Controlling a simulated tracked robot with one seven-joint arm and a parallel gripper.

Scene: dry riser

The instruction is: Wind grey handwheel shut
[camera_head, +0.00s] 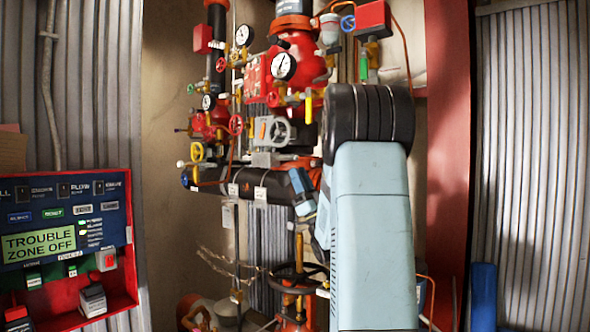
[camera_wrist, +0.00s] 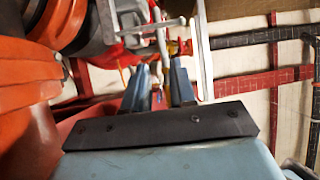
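The grey handwheel (camera_head: 277,131) is in the head view, on the front of the pipe assembly left of my arm. Its rim looks whole and faces the camera. My gripper (camera_head: 300,187) is partly hidden by my arm in the head view, below and a little right of the handwheel and apart from it. In the wrist view my gripper (camera_wrist: 158,86) shows two blue-grey fingers with a gap between them and nothing clearly held. Grey metal parts (camera_wrist: 137,30) lie beyond the fingers there; I cannot tell whether they belong to the handwheel.
Gauges and red pipes crowd above. A dark horizontal pipe (camera_head: 265,185) runs near my gripper. A red alarm panel (camera_head: 70,240) stands at left.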

